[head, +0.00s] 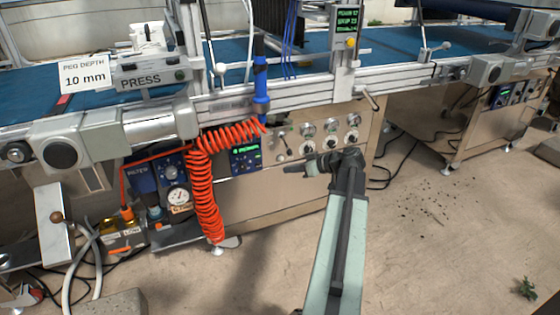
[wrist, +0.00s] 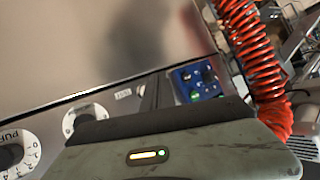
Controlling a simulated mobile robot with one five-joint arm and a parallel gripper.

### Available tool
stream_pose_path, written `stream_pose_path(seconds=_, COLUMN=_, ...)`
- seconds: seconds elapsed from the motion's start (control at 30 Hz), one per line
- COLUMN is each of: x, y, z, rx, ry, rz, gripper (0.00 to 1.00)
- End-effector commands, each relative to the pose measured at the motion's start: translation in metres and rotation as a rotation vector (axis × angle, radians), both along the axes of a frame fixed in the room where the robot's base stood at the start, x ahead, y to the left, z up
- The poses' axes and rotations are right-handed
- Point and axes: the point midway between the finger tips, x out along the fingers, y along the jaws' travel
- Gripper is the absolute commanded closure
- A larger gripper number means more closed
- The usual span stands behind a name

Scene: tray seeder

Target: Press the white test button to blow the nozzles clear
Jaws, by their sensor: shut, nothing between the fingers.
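My gripper (head: 318,165) is in front of the steel control panel (head: 300,192) and points left across it in the head view. It is shut, with nothing seen in its fingers. The panel's upper part carries several round dials with dark knobs (head: 330,145), just above my gripper. I cannot pick out the white test button with certainty; it may be hidden or too small to tell. In the wrist view, a dial marked PUFF (wrist: 14,152) and a second dial (wrist: 88,118) show beyond my wrist body, with a small white label (wrist: 123,93) beside them.
A coiled red air hose (head: 207,190) hangs left of the panel, beside a blue controller (head: 245,158) with a green display. A lever handle (head: 369,98) juts out above right. The conveyor's metal rail (head: 300,92) runs above. The floor at right is mostly open.

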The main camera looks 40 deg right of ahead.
Motion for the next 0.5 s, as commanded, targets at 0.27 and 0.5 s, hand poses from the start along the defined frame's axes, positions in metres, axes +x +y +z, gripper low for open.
stream_pose_path(seconds=0.27, x=0.030, y=-0.013, z=0.000, rx=0.001, ry=0.000, rz=0.001, gripper=1.00)
stream_pose_path(seconds=0.5, x=0.032, y=-0.012, z=0.000, rx=0.001, ry=0.000, rz=0.001, gripper=1.00)
